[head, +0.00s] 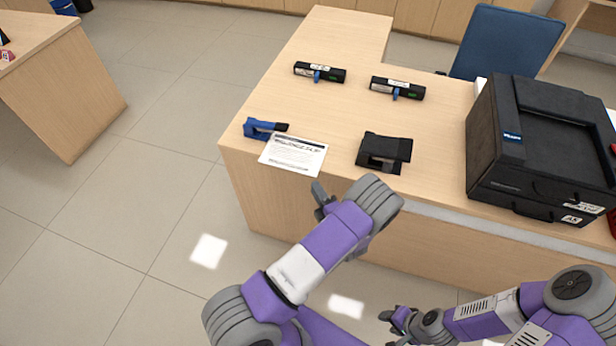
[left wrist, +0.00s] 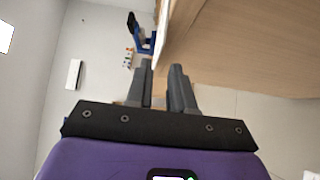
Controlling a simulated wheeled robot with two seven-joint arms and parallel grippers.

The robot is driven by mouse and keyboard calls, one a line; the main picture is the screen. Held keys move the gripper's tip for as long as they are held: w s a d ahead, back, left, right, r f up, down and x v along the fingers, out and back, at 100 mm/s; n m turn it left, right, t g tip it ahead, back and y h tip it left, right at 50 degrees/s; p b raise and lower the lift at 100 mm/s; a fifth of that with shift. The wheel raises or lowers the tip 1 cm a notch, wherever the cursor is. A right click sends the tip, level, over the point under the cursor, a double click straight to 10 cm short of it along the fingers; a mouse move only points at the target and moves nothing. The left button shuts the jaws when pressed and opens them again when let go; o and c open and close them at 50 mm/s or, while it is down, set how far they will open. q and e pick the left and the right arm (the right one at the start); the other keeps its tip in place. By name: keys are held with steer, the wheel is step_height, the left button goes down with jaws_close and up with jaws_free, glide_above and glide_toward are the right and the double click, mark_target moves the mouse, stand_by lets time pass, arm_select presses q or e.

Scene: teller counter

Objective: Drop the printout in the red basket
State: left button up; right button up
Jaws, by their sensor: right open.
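The printout (head: 293,155), a white sheet with dark print, lies on the counter (head: 262,105) at its front left, and its near edge seems to stick out past the counter edge. In the left wrist view the printout (left wrist: 161,32) is a thin white strip beyond the fingers. My left gripper (head: 321,196) is just in front of the counter, near the sheet's near right corner; its fingers (left wrist: 162,72) are apart with nothing between them. My right gripper (head: 392,322) is open and low, away from the counter. No red basket can be made out.
A blue stapler-like tool (head: 262,129) touches or adjoins the sheet's far left corner. A black device (head: 384,150) stands right of it, two dark handheld devices (head: 320,72) behind. A black printer (head: 535,145) fills the right. A partly cut-off red object (head: 612,222) shows at the right edge.

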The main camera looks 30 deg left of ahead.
mark_target(309, 174)
arm_select(q)
steer(key=shift+b+x, duration=0.35)
steer(key=shift+x, duration=2.55)
jaws_close()
step_height(309, 174, up, 3)
steer(key=shift+f+p, duration=0.1)
steer(key=shift+p, duration=1.1)
steer(key=shift+s+f, duration=0.1)
steer(key=shift+f, duration=0.05)
